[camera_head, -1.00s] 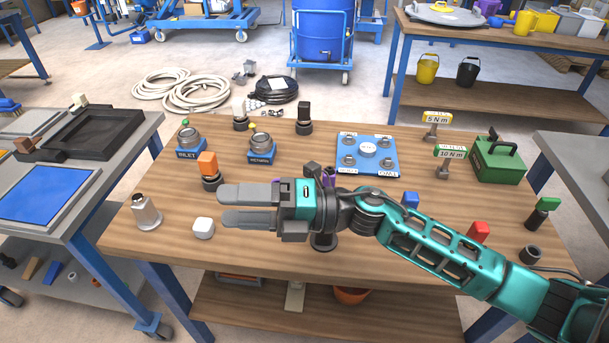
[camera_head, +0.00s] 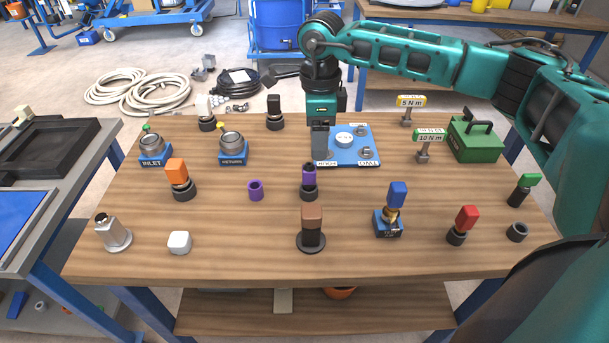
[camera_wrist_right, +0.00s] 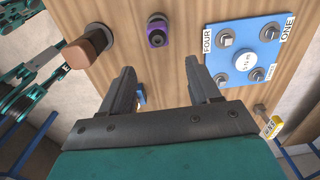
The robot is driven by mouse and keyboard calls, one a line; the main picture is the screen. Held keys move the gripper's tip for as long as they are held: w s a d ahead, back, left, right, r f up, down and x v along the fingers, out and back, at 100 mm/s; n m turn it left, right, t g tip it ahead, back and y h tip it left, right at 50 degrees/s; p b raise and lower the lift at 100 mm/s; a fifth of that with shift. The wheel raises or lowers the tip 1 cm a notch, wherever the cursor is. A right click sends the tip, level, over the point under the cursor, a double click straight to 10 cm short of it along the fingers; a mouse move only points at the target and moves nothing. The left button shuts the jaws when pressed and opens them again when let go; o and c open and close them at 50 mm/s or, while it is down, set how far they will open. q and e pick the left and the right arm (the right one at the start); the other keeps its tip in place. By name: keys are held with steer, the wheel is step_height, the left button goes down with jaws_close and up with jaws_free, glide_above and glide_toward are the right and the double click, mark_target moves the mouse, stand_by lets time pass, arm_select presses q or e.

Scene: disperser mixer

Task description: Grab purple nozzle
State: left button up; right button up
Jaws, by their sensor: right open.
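A purple nozzle (camera_head: 309,176) stands upright on a dark round base near the middle of the wooden table. It also shows in the right wrist view (camera_wrist_right: 157,36), beyond the fingertips. A separate short purple ring (camera_head: 256,190) lies on the table to its left. My right gripper (camera_head: 320,156) points down, just behind the nozzle and by the left edge of the blue plate (camera_head: 350,157). In the right wrist view its two fingers (camera_wrist_right: 162,74) are apart with nothing held between them. My left gripper is not in view.
A brown block (camera_head: 311,228) on a dark base stands in front of the nozzle. An orange-topped piece (camera_head: 177,176) stands left, a blue-topped piece (camera_head: 392,210) right. The green box (camera_head: 475,140) is at the back right. Table space around the purple ring is clear.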

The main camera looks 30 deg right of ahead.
mark_target(309, 164)
steer(key=shift+w+a+f, duration=0.15)
steer(key=shift+a+f, duration=0.1)
steer(key=shift+f, duration=1.5)
steer(key=shift+w+a+f, duration=0.15)
steer(key=shift+a+f, duration=0.1)
steer(key=shift+f, duration=1.45)
steer(key=shift+w+a+f, duration=0.15)
steer(key=shift+a+f, duration=0.1)
steer(key=shift+f, duration=1.5)
steer(key=shift+c, duration=0.2)
steer(key=c, duration=1)
steer(key=shift+r, duration=0.1)
